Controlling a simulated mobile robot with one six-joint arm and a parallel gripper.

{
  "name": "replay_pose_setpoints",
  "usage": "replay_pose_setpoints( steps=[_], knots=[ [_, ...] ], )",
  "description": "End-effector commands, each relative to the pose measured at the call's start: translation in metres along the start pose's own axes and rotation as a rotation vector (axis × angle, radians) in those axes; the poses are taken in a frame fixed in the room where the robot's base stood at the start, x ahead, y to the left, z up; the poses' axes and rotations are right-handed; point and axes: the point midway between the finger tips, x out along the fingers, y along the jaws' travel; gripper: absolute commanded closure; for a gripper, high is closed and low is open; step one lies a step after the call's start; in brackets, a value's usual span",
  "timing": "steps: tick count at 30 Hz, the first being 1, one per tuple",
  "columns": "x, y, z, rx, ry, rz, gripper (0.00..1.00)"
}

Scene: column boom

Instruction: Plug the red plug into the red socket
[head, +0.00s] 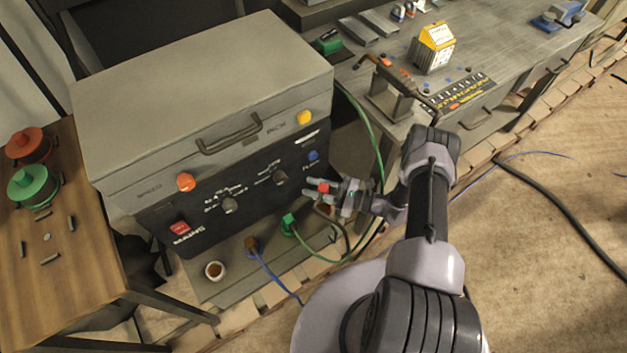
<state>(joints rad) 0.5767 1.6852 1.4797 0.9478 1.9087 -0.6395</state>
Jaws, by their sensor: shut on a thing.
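My gripper (314,187) is in front of the lower right part of the dark control panel, with its fingers pointing left. It is shut on a small red piece, which looks like the red plug (323,187). The plug's front end and any gap to the panel are too small to tell. I cannot make out a red socket for certain; a small reddish-brown patch (323,208) shows just below the gripper, partly hidden by it. A dark cable hangs below the gripper.
The grey cabinet's panel (240,190) carries knobs and a red mains switch (180,228). A green cable loops behind my gripper. A workbench (490,50) stands behind right.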

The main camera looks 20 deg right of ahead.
Motion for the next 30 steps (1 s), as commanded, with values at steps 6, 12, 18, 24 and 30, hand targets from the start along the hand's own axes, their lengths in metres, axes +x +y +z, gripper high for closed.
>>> replay_pose_setpoints(
  steps=[6,12,18,24,30],
  knots=[
    [0.000,0.000,-0.030,0.001,0.000,-0.001,1.00],
    [0.000,0.000,-0.052,0.002,-0.001,-0.002,1.00],
    [0.000,0.000,-0.052,0.001,-0.001,-0.002,1.00],
    [0.000,0.000,-0.052,0.001,-0.001,-0.002,1.00],
    [0.000,0.000,-0.052,0.001,-0.001,-0.002,1.00]
  ],
)
